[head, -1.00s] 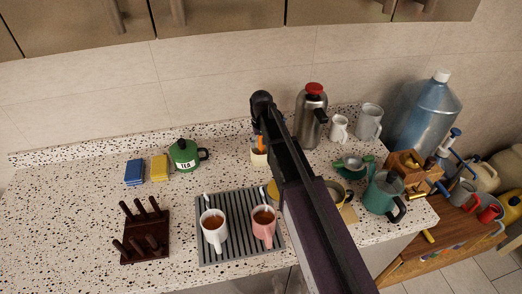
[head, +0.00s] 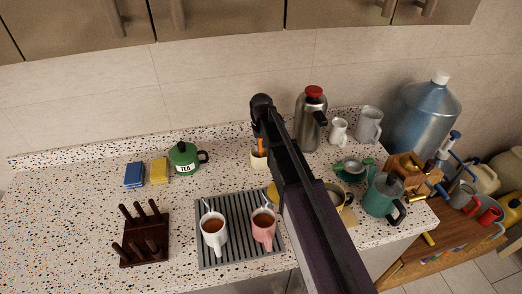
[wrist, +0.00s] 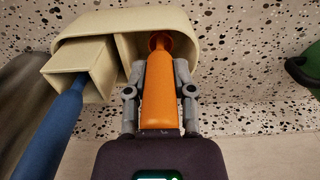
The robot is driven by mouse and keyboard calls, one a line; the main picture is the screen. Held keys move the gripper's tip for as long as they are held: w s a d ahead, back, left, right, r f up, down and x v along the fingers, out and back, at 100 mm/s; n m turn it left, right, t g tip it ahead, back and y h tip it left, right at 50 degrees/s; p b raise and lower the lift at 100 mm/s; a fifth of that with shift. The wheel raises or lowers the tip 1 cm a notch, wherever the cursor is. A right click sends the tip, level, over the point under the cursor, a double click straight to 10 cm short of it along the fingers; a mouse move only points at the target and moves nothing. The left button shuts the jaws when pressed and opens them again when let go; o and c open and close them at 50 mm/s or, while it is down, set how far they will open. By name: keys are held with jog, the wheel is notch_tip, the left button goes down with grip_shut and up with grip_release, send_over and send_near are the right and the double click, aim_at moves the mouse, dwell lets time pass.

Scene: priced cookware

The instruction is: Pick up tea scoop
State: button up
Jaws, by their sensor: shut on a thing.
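An orange-handled utensil (wrist: 160,90) stands in a cream holder (wrist: 185,25) in the wrist view; its far end is hidden inside the holder. I cannot tell from the handle alone whether it is the tea scoop. My gripper (wrist: 160,70) is shut on the orange handle, one finger on each side. In the head view the orange handle (head: 260,146) shows just left of my arm, above the cream holder (head: 258,161). My arm hides most of the gripper there.
A blue handle (wrist: 55,122) rises from the holder's square compartment beside my gripper. A green tea pot (head: 184,157) stands to the left. Two mugs on a grey drying mat (head: 240,205) are in front. A steel flask (head: 311,118) stands behind right.

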jog(key=shift+r, duration=0.15)
notch_tip(320, 180, up, 10)
jog(key=p, duration=1)
jog(key=shift+f, duration=0.2)
dwell(0.8)
jog(key=shift+f+b, duration=1.3)
jog(key=shift+s, duration=0.1)
